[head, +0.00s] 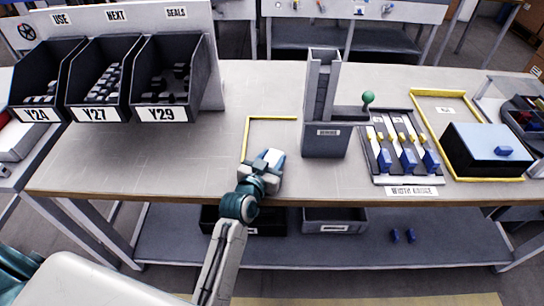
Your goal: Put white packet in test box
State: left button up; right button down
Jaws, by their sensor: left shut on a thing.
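My left gripper (262,172) is at the front edge of the table, beside a yellow-outlined area. It is shut on a small white and light blue thing (271,157), which seems to be the white packet; the fingers hide part of it. A black box with a light blue lid (485,138) stands inside a yellow outline at the right of the table. It may be the test box, but I cannot read a label that says so. A small dark blue piece lies on its lid. My right gripper is not in view.
A grey upright dispenser (325,140) and a rack with blue and yellow pieces (402,150) stand between my left gripper and the lidded box. A green knob (368,97) sticks up there. Black bins (170,85) stand at the left. The table's left middle is clear.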

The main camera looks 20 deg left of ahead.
pick_arm(q)
jog(key=shift+w+d+f, duration=0.1)
jog(key=shift+w+f, duration=0.05)
jog(key=shift+f, duration=0.05)
jog(key=o, duration=1)
jog(key=shift+c, duration=0.2)
